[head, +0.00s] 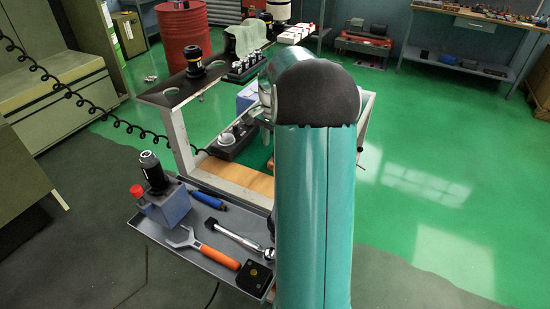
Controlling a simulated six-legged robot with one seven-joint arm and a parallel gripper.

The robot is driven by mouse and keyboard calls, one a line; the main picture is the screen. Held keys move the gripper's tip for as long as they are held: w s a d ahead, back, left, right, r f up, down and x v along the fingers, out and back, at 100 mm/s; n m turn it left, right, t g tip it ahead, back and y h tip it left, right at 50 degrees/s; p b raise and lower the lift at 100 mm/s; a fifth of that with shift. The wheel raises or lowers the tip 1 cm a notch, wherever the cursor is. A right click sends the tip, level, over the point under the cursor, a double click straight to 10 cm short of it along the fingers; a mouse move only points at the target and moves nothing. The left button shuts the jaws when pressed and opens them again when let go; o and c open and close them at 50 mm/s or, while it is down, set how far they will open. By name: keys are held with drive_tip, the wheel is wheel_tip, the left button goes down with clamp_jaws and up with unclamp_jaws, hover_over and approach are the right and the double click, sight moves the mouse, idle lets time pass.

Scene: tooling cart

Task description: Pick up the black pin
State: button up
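Two black upright pieces could be the black pin, and I cannot tell which one it is. The other black piece (194,62), flanged with a yellowish band, stands at the dark top plate (160,96) of the cart. My teal arm fills the middle of the view, right of both pieces. My gripper is hidden behind the arm, so its state does not show.
The grey tray (140,222) also holds a red-capped item (136,191), a blue-handled tool (209,201), a ratchet (238,240), an orange-handled wrench (212,249) and a black block (254,278). A red drum (186,35) stands behind. Green floor (430,140) is open at right.

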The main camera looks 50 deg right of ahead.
drive_tip(key=f, duration=0.5)
drive_tip(key=shift+s+d+f, duration=0.1)
drive_tip(key=shift+d+f, duration=0.2)
clamp_jaws()
